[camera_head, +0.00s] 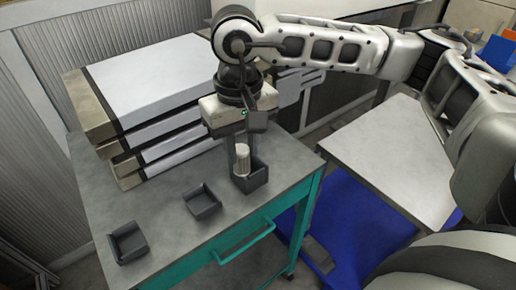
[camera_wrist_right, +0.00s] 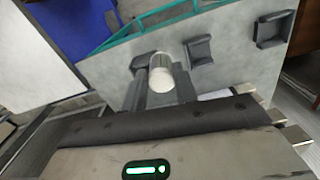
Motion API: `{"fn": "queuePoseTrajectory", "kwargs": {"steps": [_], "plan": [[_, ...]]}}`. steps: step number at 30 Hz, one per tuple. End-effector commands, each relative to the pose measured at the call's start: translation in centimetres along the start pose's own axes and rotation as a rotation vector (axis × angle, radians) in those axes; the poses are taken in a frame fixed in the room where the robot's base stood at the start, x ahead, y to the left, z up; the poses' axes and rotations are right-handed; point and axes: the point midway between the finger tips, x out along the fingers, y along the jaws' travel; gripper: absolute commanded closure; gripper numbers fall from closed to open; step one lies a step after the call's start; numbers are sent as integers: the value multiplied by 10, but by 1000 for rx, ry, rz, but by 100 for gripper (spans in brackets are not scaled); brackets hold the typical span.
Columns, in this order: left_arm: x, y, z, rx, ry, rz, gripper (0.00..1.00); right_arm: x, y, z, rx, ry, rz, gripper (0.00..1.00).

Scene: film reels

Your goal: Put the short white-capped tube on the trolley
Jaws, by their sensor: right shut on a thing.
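The tube (camera_head: 242,160) is short and pale with a white cap. My right gripper (camera_head: 241,150) points down and is shut on it, holding it upright. Its lower end is at the rightmost small dark tray (camera_head: 255,182); I cannot tell whether it touches the tray floor. In the right wrist view the white cap (camera_wrist_right: 160,68) shows between the fingers of my right gripper (camera_wrist_right: 160,92). Below is a grey-topped table with a teal frame, handle and castor (camera_head: 225,222). A light-topped table with blue below (camera_head: 385,150) stands to its right. My left gripper is out of view.
Two more small dark trays, one in the middle (camera_head: 202,203) and one at the left (camera_head: 127,243), sit on the teal-framed table. A stack of large flat cases (camera_head: 150,80) fills its back. The light tabletop at right looks clear in its visible part.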

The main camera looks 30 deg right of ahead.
Motion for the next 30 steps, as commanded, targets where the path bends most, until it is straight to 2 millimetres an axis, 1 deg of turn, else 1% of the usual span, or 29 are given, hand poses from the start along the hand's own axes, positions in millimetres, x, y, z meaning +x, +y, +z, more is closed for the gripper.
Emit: {"fn": "queuePoseTrajectory", "kwargs": {"steps": [7, 17, 24, 28, 30], "plan": [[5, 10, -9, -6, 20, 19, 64, 0, -6, -2, 20, 0, -2, 95], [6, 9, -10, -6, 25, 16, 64, -1, -5, -3, 67, -1, -3, 95], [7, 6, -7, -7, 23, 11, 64, -1, 0, -1, 189, -4, -5, 95], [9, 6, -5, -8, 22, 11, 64, -1, 4, 0, 299, -6, -7, 95], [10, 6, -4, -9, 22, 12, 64, -1, 7, 1, 386, -8, -9, 95]]}}
